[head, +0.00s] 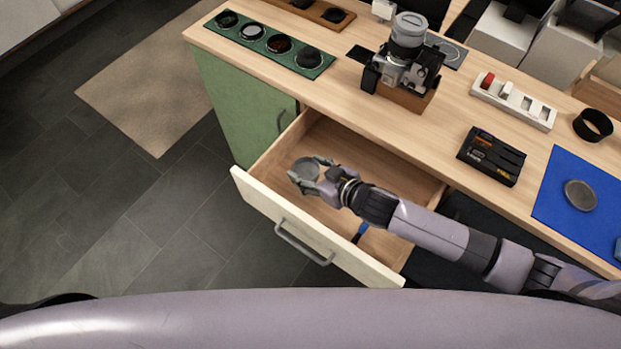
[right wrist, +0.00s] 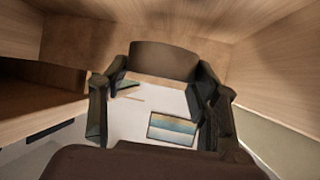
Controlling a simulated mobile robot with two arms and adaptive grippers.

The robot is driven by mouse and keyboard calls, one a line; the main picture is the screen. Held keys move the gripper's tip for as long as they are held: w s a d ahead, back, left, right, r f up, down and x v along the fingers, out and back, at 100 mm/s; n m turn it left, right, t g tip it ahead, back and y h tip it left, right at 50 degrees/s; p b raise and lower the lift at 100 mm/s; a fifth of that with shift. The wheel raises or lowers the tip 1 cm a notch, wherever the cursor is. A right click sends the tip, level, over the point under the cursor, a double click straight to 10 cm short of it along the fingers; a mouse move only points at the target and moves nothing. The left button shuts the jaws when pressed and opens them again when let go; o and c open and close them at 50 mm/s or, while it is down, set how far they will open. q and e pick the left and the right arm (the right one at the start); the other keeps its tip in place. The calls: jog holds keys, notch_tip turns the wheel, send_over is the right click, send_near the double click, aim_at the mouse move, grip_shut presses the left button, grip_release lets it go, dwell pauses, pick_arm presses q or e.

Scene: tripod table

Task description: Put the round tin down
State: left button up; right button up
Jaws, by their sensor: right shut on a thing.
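The round tin (head: 304,170) is a small grey disc-like thing in my right gripper (head: 318,174). My right gripper is shut on it, over the open drawer (head: 262,200) near its left end. In the right wrist view, the fingers (right wrist: 160,108) stand on both sides of a dark rounded shape (right wrist: 164,60), which looks like the tin. I cannot tell whether the tin touches the drawer floor. My left gripper is not in view.
The drawer holds a blue item (head: 360,232); a striped card (right wrist: 172,133) shows in the wrist view. The counter has a green lens tray (head: 270,47), a camera (head: 403,60), a power strip (head: 513,102), a black case (head: 491,156) and a blue mat (head: 560,170) with a grey disc (head: 580,195).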

jog(key=shift+f+b, duration=0.3)
jog(key=shift+f, duration=2.05)
jog(key=shift+f, duration=0.1)
jog(key=o, duration=1.1)
jog(key=shift+o, duration=0.2)
jog(key=shift+r, duration=0.25)
jog(key=p+v, duration=0.7)
jog(key=v, duration=0.3)
jog(key=shift+s+d+r, duration=0.15)
jog(key=shift+s, duration=0.05)
jog(key=shift+s+d+r+p, duration=0.25)
jog(key=shift+s+d+p, duration=0.15)
jog(key=shift+s+d, duration=0.05)
